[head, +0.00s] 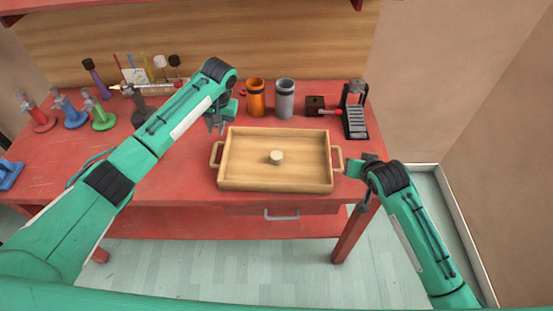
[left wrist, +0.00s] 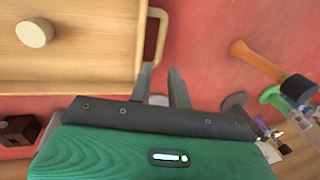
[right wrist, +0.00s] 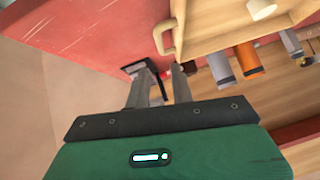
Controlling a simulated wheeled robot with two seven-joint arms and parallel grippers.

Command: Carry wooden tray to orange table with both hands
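The wooden tray (head: 232,185) lies flat on a red table, with a handle at each end and a small pale round piece (head: 276,157) in it. My left gripper (head: 217,126) is open and empty, above the table behind the tray's left end. In the left wrist view the left handle (left wrist: 157,38) lies just beyond its fingertips (left wrist: 160,72). My right gripper (head: 352,170) is close to the right handle (head: 338,159). In the right wrist view its fingers (right wrist: 163,72) are apart, with that handle (right wrist: 163,40) just ahead of them. No clearly orange table shows.
An orange cup (head: 256,98) and a grey cup (head: 285,99) stand behind the tray. A black stand (head: 356,112) and a dark wooden block (head: 315,105) are at the back right. Coloured tools (head: 72,112) stand at the left. Floor (head: 300,270) is clear in front.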

